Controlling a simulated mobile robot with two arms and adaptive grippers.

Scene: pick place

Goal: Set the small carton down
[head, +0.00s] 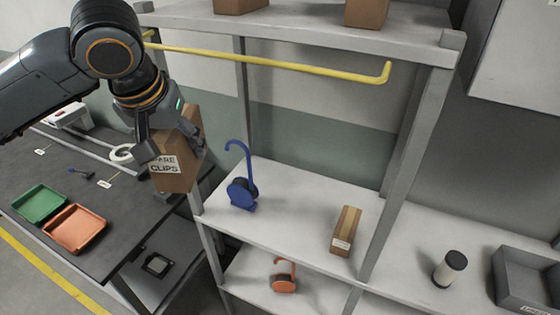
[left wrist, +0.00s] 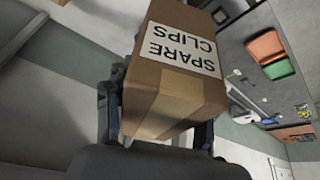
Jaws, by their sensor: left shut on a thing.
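The small carton (head: 176,171) is a brown box with a white label reading "SPARE CLIPS". My left gripper (head: 165,140) is shut on it and holds it in the air at the left of the shelf unit, in front of the workbench. In the left wrist view the carton (left wrist: 160,98) sits between the fingers, its label upside down and brown tape across it. My left gripper's fingers (left wrist: 155,120) are partly hidden behind the carton. My right gripper is in neither view.
The middle shelf (head: 290,195) holds a blue hooked reel (head: 242,190) and another brown carton (head: 345,231), with bare room between them. A yellow rail (head: 280,64) runs above. A shelf post (head: 405,150) stands right. The dark bench (head: 115,215) holds green and orange trays.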

